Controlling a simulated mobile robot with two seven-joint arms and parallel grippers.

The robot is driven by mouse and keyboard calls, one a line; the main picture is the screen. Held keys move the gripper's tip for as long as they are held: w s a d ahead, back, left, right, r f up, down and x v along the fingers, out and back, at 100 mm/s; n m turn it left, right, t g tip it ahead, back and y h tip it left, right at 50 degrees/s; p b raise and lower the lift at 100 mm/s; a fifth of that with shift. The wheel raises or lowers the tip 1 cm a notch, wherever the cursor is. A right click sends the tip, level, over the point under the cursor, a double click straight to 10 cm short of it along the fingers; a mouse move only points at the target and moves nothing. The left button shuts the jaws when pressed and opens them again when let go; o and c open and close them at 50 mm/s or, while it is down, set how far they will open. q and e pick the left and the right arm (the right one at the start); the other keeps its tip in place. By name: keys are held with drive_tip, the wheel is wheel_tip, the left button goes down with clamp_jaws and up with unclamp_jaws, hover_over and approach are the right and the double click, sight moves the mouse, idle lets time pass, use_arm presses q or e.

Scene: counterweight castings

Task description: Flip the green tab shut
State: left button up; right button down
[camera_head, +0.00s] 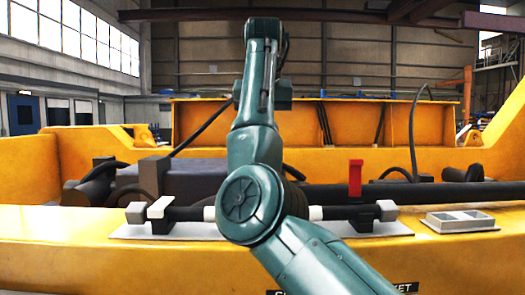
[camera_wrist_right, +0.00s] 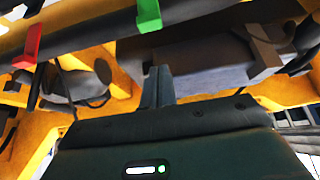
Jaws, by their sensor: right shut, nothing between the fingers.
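The green tab (camera_wrist_right: 149,16) shows at the top edge of the right wrist view, on a dark bar, partly cut off by the frame. I cannot tell whether it is open or shut. In the head view it does not show; my right arm covers the middle of the bar. My right gripper (camera_wrist_right: 158,74) is shut and empty, its fingertips just below the green tab in the wrist picture, with a visible gap between them. In the head view the gripper itself cannot be made out. My left gripper is in neither view.
A red tab (camera_head: 355,177) stands upright on the dark bar (camera_head: 445,192) right of my arm; it also shows in the wrist view (camera_wrist_right: 28,47). Grey end blocks (camera_head: 160,207) sit on a plate on the yellow casting (camera_head: 60,235).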

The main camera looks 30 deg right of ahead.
drive_tip(key=f, duration=0.4)
drive_tip(key=shift+s+a+f+p, duration=0.2)
drive_tip(key=shift+s+f+p, duration=0.1)
drive_tip(key=shift+s+f, duration=0.1)
idle(0.4)
